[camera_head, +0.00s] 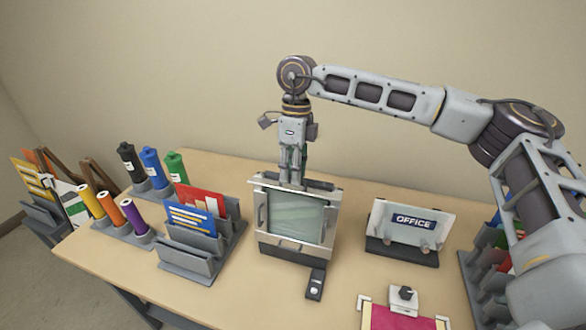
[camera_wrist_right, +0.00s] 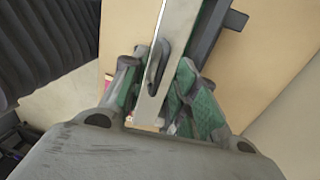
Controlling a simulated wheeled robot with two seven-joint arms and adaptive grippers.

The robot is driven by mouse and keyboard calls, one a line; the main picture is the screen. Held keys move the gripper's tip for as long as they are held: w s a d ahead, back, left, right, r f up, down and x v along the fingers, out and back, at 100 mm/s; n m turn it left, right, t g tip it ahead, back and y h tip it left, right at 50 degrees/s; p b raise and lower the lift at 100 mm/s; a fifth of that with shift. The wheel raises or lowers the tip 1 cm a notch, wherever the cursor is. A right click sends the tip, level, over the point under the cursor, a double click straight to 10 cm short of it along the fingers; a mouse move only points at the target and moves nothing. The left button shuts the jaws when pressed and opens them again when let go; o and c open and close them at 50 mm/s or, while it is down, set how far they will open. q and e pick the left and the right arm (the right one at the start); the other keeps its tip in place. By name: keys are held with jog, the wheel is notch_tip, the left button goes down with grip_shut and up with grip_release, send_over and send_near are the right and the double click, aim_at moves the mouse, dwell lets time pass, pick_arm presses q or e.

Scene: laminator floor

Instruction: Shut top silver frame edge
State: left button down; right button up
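The laminator (camera_head: 292,247) stands mid-table with its silver frame raised, tilted and facing me around a grey-green window (camera_head: 296,215). The frame's top silver edge (camera_head: 300,187) is uppermost. My right gripper (camera_head: 292,180) points down at this edge from behind and above. In the right wrist view, the silver edge (camera_wrist_right: 160,70) with a dark slot runs between the green-padded fingers of my right gripper (camera_wrist_right: 158,75). The fingers are close to its sides; whether both press on it I cannot tell. My left gripper is not in view.
A file rack (camera_head: 187,262) with folders and several coloured bottles (camera_head: 131,162) stand at left. An OFFICE sign (camera_head: 411,225) stands right of the laminator. A pink-red sheet in a holder (camera_head: 400,318) lies at the front.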

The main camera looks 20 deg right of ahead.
grip_shut()
jog(key=shift+b, duration=0.45)
dwell(1.1)
